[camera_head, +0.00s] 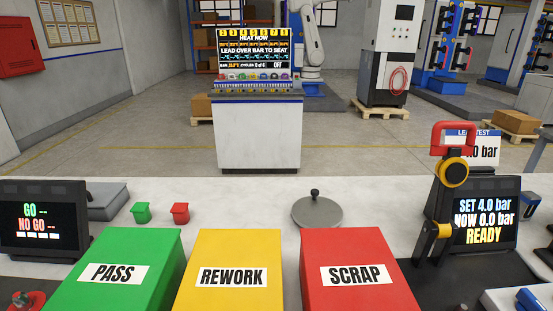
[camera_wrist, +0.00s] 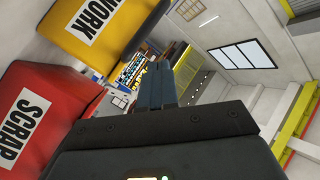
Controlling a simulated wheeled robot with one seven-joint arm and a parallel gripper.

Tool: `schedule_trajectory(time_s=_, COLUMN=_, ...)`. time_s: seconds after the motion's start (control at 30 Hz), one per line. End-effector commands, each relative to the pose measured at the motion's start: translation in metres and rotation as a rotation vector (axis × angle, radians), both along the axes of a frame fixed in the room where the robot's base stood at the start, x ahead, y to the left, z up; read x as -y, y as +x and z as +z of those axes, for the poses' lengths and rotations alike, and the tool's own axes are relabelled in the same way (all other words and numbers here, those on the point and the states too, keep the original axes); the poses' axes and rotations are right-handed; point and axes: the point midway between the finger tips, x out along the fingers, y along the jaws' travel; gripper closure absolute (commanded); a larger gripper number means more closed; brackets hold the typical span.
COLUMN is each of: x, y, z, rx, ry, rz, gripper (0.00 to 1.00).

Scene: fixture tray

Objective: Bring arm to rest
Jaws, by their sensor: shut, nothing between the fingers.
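My gripper (camera_wrist: 155,68) shows in the wrist view only, with its two dark fingers together and nothing between them. It points out past the yellow REWORK bin (camera_wrist: 105,35) and the red SCRAP bin (camera_wrist: 45,115), which appear tilted at the left of that view. The fingers look clear of both bins. My arm and gripper do not show in the head view.
On the white bench (camera_head: 250,200) stand the green PASS bin (camera_head: 120,265), small green (camera_head: 141,212) and red (camera_head: 180,212) cups, a grey round lid (camera_head: 316,211), a GO/NO GO screen (camera_head: 42,220) and a pressure tester (camera_head: 485,222) with a tall red-handled clamp (camera_head: 452,170).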

Motion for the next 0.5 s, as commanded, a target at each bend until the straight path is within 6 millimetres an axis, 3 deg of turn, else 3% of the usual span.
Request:
schedule_trajectory(time_s=0.03, x=0.022, y=-0.009, z=-0.014, rx=-0.010, ry=-0.027, rz=-0.060, gripper=1.00)
schedule_trajectory(time_s=0.2, x=0.088, y=-0.041, z=-0.042, rx=-0.003, ry=-0.141, rz=-0.234, gripper=1.00)
schedule_trajectory(time_s=0.5, x=0.186, y=-0.123, z=-0.059, rx=0.029, ry=-0.415, rz=-0.446, gripper=1.00)
